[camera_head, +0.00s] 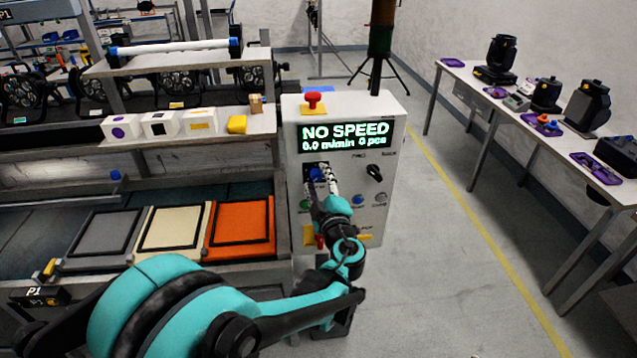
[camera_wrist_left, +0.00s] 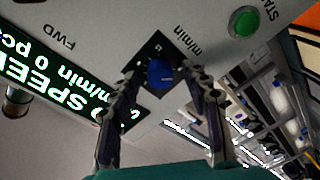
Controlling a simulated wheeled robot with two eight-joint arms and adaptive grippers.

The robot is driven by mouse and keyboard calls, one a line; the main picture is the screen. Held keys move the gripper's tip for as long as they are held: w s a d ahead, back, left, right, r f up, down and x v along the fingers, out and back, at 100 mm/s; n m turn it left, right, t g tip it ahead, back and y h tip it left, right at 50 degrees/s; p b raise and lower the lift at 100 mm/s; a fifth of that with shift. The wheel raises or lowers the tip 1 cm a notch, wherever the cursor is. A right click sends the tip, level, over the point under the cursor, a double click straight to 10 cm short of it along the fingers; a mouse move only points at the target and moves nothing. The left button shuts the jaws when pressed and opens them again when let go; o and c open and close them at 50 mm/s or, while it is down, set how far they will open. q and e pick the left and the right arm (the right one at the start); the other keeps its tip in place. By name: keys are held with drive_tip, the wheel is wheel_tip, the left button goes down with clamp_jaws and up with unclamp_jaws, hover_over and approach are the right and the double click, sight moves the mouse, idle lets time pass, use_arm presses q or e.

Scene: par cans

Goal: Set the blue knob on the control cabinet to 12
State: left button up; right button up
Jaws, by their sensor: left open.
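The control cabinet (camera_head: 296,130) is white, with a lit display (camera_head: 345,136) reading "NO SPEED 0.0 m/min 0 pcs". The blue knob (camera_head: 316,174) sits on its face below the display, partly hidden by my left gripper (camera_head: 322,182). In the left wrist view the blue knob (camera_wrist_left: 160,75) stands on a black scale plate marked m/min; its setting is too small to read. My left gripper (camera_wrist_left: 162,82) is open, with one finger on each side of the knob. I cannot tell whether the fingers touch it. My right gripper is not in view.
A red mushroom button (camera_head: 312,99) tops the cabinet. A black switch (camera_head: 374,173), a green button (camera_wrist_left: 243,22) and a blue button (camera_head: 357,200) are near the knob. A conveyor with framed panels (camera_head: 240,228) stands left; a table (camera_head: 500,105) stands right beyond clear floor.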

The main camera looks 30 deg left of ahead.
use_arm(q)
clamp_jaws()
